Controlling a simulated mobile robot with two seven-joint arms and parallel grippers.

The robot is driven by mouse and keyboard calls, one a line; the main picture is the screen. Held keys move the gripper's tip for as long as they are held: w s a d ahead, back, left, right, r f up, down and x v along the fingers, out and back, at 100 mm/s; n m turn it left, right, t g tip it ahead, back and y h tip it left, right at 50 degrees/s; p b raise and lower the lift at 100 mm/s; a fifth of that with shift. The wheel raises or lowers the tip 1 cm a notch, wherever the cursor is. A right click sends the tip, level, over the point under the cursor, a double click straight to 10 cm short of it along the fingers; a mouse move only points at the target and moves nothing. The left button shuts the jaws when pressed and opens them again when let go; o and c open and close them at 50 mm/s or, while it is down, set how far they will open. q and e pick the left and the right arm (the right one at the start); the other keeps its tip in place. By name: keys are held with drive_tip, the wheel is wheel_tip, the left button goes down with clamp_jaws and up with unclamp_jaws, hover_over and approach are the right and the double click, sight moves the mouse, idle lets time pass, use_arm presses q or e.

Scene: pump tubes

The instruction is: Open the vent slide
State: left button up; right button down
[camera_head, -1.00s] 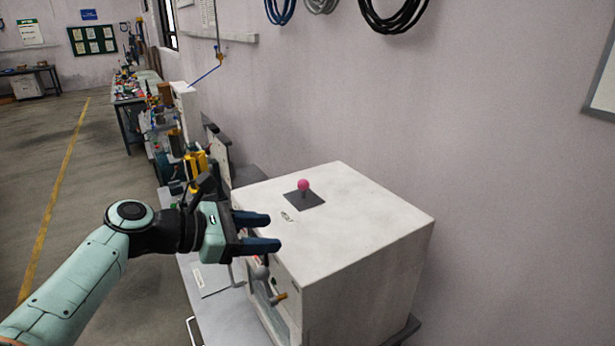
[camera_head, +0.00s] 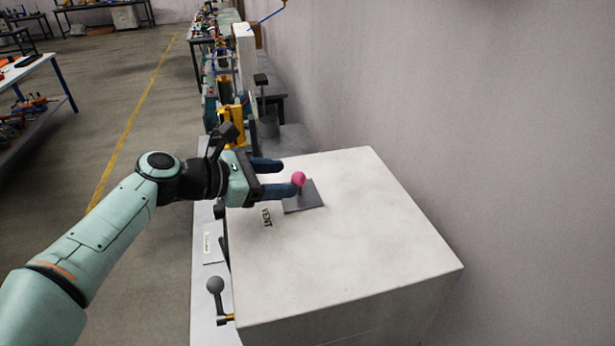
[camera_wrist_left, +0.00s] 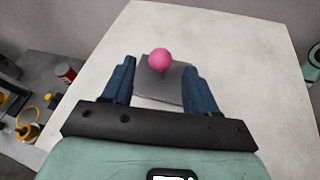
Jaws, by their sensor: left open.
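The vent slide is a dark grey square plate (camera_head: 304,198) with a pink ball knob (camera_head: 298,179) on a short stem, on top of a white box (camera_head: 350,240). The word VENT is printed beside it. My left gripper (camera_head: 282,178) is open just above the box top, its fingers pointing at the knob. In the left wrist view the knob (camera_wrist_left: 159,59) stands beyond the fingertips, between their lines, with the plate (camera_wrist_left: 165,80) under it. The fingers (camera_wrist_left: 158,82) hold nothing. My right gripper is not in view.
A lever with a grey ball (camera_head: 215,285) sticks out at the box's front left side. Behind the box, a bench carries yellow and dark equipment (camera_head: 235,125). A plain wall (camera_head: 480,130) stands to the right. The rest of the box top is clear.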

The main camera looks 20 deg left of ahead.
sight(307, 191)
use_arm(q)
drive_tip(key=x, duration=0.7)
drive_tip(key=shift+w+d+f, duration=0.1)
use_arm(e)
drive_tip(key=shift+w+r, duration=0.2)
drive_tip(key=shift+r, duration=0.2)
